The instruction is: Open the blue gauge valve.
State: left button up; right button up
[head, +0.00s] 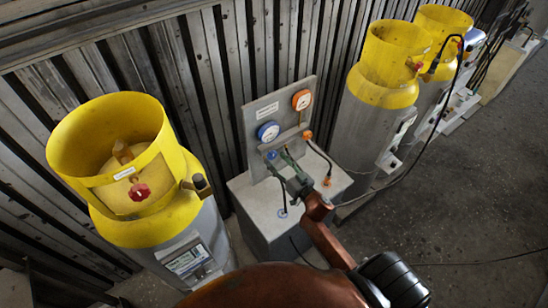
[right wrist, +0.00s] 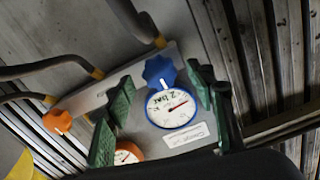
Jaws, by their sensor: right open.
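The blue valve knob (head: 271,155) sits just below the blue-rimmed gauge (head: 268,131) on the grey panel. In the right wrist view the blue star-shaped knob (right wrist: 160,70) carries a white mark, and the blue-rimmed gauge (right wrist: 171,107) has a red needle. My right gripper (head: 287,162) is in front of the panel, close to the knob. Its green-padded fingers (right wrist: 163,85) are open, one on each side of the knob in the picture, with visible gaps. I cannot tell the remaining depth to the knob. My left gripper is out of view.
An orange gauge (head: 302,99) and orange knob (head: 307,135) share the panel. Dark hoses run from the valves. The panel stands on a grey box (head: 262,215). A yellow-topped cylinder (head: 110,160) stands at left, others (head: 390,65) at right. Floor at right is mostly clear.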

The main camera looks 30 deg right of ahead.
jog(key=shift+w, duration=1.05)
jog(key=c, duration=1.2)
jog(key=shift+o, duration=0.2)
